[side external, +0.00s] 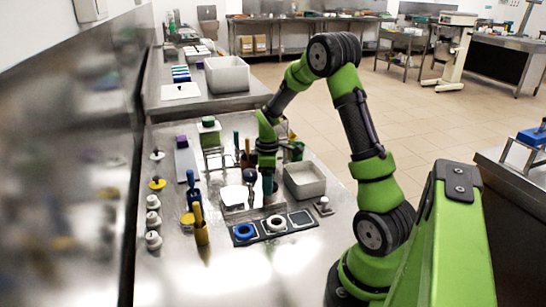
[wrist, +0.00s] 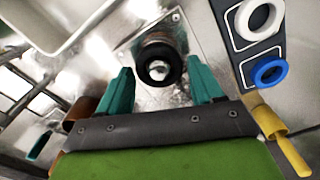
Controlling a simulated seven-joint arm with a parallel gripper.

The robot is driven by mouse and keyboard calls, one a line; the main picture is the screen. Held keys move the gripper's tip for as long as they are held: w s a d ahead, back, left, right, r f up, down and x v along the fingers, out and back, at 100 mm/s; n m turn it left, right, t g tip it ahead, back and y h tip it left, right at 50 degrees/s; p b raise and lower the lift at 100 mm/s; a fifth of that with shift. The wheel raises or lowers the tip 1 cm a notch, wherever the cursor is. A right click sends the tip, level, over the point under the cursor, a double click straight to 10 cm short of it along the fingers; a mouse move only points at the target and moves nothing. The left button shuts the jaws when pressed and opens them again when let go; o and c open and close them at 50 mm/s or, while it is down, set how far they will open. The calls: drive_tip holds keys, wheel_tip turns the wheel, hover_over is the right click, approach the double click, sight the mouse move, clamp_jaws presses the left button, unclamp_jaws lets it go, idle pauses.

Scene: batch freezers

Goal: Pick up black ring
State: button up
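In the wrist view, a black ring-like piece (wrist: 152,54) with a bright centre sits over a bare metal plate (wrist: 190,42). My gripper (wrist: 160,68) is open, with one teal finger on each side of the piece. Gaps show between both fingers and the piece, so I see no contact. How far the fingertips are above or below it, I cannot tell. In the side view my gripper (side external: 268,184) points down at the bench, left of the grey bin. I cannot clearly make out the black ring there.
A dark tray (side external: 262,236) holds a blue ring (side external: 236,233) and a white ring (side external: 268,222); its right square is empty. A grey bin (side external: 304,184) stands close right. A yellow-handled holder (side external: 201,234) and knobbed weights (side external: 153,220) stand left. The front bench is clear.

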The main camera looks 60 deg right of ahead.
drive_tip(key=c, duration=0.8)
drive_tip(key=shift+o, duration=0.2)
drive_tip(key=shift+r, duration=0.2)
